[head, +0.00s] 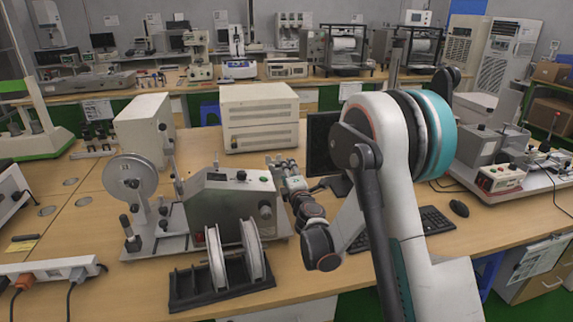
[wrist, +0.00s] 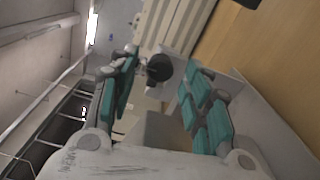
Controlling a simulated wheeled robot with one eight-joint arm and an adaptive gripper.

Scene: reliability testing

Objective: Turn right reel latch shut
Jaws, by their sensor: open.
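The grey bench machine (head: 230,207) stands on the table in the head view, with a large white reel (head: 130,181) on its left. A dark knob-like part (head: 265,212) sticks out at its right side; I cannot tell for certain whether it is the right reel latch. My gripper (head: 285,172) is beside the machine's upper right end. In the wrist view, my gripper (wrist: 160,68) is open, its teal-padded fingers apart. A round black knob (wrist: 158,70) appears in the gap between the fingers, and contact is not visible. The latch's turn position cannot be made out.
A black rack (head: 190,288) with two white reels stands in front of the machine, near the table edge. A beige box unit (head: 259,117) is behind it. A keyboard (head: 438,220) and mouse (head: 459,208) lie to the right, beyond my arm.

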